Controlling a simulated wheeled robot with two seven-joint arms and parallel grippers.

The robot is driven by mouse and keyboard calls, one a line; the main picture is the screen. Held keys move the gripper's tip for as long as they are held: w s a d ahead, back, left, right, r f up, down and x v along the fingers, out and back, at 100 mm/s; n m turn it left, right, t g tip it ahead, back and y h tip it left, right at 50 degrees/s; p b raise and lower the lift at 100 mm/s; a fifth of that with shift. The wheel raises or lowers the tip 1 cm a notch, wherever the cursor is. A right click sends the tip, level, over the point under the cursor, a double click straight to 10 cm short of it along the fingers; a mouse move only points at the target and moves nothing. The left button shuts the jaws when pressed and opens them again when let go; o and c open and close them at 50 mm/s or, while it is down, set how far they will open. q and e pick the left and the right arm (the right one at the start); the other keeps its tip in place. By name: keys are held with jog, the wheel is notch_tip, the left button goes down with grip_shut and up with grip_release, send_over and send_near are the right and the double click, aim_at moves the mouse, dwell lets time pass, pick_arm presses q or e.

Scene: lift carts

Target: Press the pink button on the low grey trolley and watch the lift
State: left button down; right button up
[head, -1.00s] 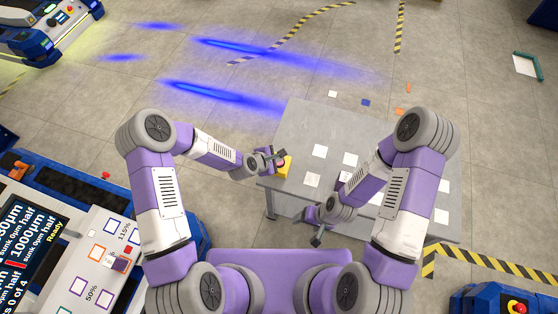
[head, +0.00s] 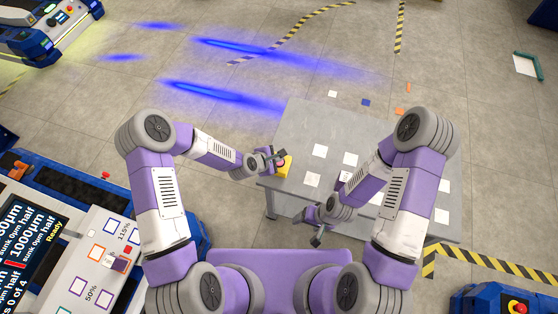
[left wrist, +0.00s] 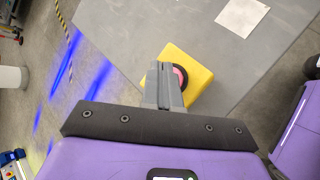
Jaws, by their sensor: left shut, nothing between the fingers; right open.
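The low grey trolley (head: 285,135) stands in front of me with a flat grey top. A yellow button box (head: 284,168) sits at its near left corner, and it also shows in the left wrist view (left wrist: 192,62). The pink button (left wrist: 180,76) with a dark ring is on top of the box, partly hidden by my left fingers. My left gripper (head: 278,158) is shut and empty, with its fingertips at the button; I cannot tell whether they touch it. My right gripper (head: 318,238) is open and empty, low by the trolley's near edge.
Several white squares (head: 320,151) lie on the trolley top. A control panel with a screen (head: 30,240) stands at the lower left. A blue machine with a red button (head: 517,307) is at the lower right. The floor beyond the trolley is mostly open.

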pick_arm(q)
jog(key=shift+f, duration=0.35)
